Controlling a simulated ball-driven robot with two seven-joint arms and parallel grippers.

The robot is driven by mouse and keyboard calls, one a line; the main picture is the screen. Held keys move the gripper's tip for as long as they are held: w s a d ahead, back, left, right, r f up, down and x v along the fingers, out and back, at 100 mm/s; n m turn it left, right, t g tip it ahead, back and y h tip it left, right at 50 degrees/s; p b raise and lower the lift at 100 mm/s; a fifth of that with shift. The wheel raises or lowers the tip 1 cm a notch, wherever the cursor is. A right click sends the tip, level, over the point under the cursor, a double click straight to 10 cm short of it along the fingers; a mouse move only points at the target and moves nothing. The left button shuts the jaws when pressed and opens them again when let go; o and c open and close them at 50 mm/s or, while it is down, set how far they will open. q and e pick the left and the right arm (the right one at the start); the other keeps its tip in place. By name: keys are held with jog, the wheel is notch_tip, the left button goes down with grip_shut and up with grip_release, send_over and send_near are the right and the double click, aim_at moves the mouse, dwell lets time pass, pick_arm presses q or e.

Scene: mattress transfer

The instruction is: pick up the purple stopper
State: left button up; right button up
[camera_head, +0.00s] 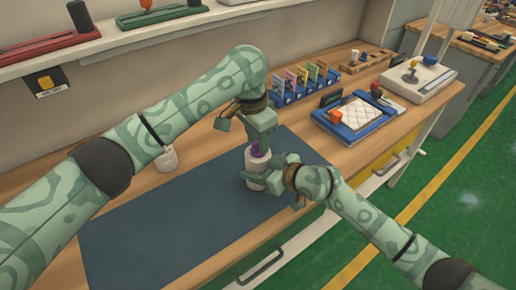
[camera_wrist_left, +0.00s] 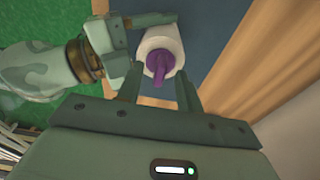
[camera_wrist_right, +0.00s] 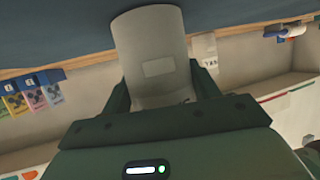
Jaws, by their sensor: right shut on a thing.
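A purple stopper (camera_head: 256,150) sits in the top of a white cylindrical container (camera_head: 252,163) over the dark mat. The stopper (camera_wrist_left: 160,66) and the container's white rim (camera_wrist_left: 150,45) also show in the left wrist view. My left gripper (camera_head: 259,142) is above the container, pointing down. Its fingers (camera_wrist_left: 161,76) are spread, one on each side of the stopper, with visible gaps. My right gripper (camera_head: 262,178) is shut on the container's body from the side. The container (camera_wrist_right: 153,50) stands between its fingers in the right wrist view; whether its base touches the mat is unclear.
A dark blue mat (camera_head: 150,225) covers the front of the wooden bench. A white cup (camera_head: 168,160) stands behind my left arm. A blue card rack (camera_head: 304,87), a blue-framed tray (camera_head: 352,131) and a white device (camera_head: 418,82) are farther right. A shelf (camera_head: 110,38) runs above.

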aim_at(257, 142)
pick_arm(q)
jog(key=shift+f, duration=0.3)
grip_shut()
jog(key=shift+r, duration=0.15)
notch_tip(257, 142, up, 10)
dwell(0.5)
pick_arm(e)
jog(key=o, duration=1.3)
jog(key=shift+d, duration=0.1)
